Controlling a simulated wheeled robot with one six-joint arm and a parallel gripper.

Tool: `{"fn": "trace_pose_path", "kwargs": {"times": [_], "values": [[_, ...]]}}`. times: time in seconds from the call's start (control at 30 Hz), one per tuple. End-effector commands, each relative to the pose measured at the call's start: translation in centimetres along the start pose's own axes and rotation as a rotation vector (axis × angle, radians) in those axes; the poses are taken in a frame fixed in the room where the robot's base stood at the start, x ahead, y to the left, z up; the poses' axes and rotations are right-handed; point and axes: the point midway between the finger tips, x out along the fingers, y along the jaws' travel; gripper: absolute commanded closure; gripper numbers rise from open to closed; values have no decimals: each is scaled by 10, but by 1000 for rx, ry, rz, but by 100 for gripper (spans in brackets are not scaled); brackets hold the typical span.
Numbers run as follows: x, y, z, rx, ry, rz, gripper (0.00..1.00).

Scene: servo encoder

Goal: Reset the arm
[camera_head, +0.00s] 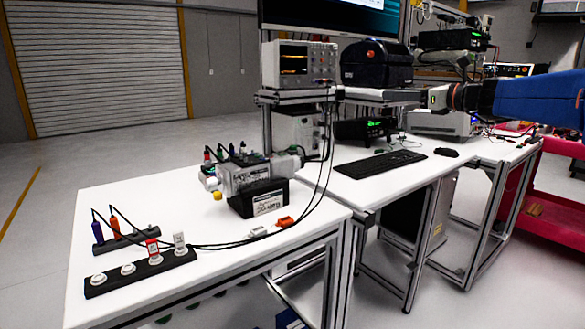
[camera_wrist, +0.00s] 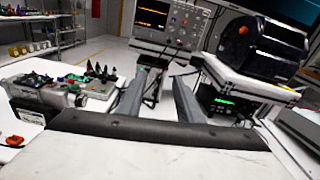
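My arm comes in from the right edge in the head view, with a blue link and a dark wrist. My gripper (camera_head: 437,97) is at its left end, in front of the equipment shelves and above the bench. In the wrist view, the two grey fingers of my gripper (camera_wrist: 164,80) stand apart with nothing between them. The gripper is open and empty, and it touches nothing that I can see. The servo motor with encoder (camera_head: 240,176) sits in its black stand on the white table; it also shows at the left of the wrist view (camera_wrist: 60,95).
Black socket strips (camera_head: 140,272) with plugs lie on the front table, cables running right. An oscilloscope (camera_head: 301,62) and a black printer (camera_head: 376,64) stand on shelves. A keyboard (camera_head: 381,163) and mouse (camera_head: 446,152) lie on the bench. A red cart (camera_head: 560,200) is at right.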

Motion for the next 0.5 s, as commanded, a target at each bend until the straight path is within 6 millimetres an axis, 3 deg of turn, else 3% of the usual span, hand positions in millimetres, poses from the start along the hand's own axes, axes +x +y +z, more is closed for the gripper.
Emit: {"fn": "trace_pose_path", "kwargs": {"times": [0.27,0.5], "values": [[-10,47,-30,-189,106,54,67],[-32,108,-77,-464,244,152,67]]}}
